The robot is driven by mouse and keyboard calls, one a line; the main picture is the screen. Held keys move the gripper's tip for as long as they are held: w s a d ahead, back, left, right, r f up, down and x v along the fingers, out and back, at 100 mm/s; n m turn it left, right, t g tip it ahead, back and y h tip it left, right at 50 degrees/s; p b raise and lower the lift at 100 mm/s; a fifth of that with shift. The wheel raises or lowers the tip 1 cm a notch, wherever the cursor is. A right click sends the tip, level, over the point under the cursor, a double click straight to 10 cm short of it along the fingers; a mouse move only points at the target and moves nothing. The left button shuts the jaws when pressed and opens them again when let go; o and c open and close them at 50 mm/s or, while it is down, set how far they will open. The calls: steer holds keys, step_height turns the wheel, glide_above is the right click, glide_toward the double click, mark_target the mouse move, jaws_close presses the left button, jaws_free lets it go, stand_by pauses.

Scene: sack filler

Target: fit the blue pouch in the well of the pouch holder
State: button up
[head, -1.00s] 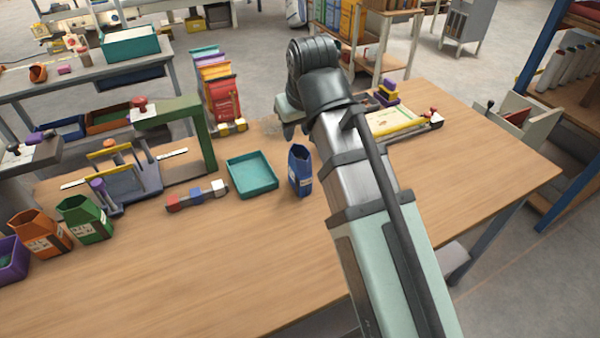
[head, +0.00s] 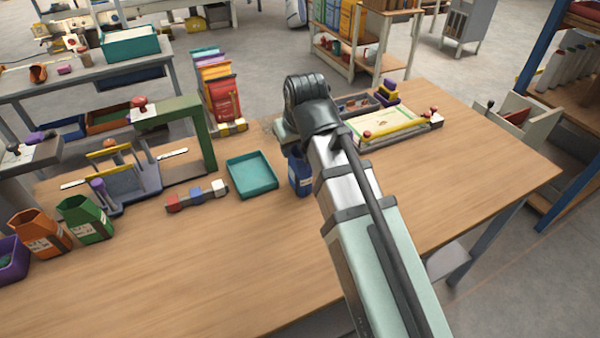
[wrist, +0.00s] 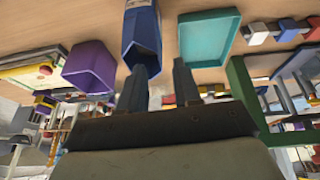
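The blue pouch (head: 300,175) stands on the table just right of the teal tray, partly covered by my arm in the head view. In the wrist view, the blue pouch (wrist: 141,38) has its open mouth toward me. My gripper (wrist: 159,72) is open, its two dark fingers apart. One finger overlaps the pouch's mouth; I cannot tell whether it touches. The other is beside the pouch, on the tray side. My arm hides the fingers in the head view. A purple open-topped container (wrist: 90,67) is beside the pouch; I cannot tell whether it is the pouch holder.
The teal tray (head: 262,188) is close beside the pouch. Several small coloured blocks (head: 196,196) lie left of it. Green (head: 88,222) and orange (head: 42,236) pouches stand at the left. A board with a yellow bar (head: 395,130) lies at the right. The front table is clear.

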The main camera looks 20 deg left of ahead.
mark_target(300, 171)
steer(key=shift+x, duration=1.8)
steer(key=shift+d, duration=0.1)
jaws_close()
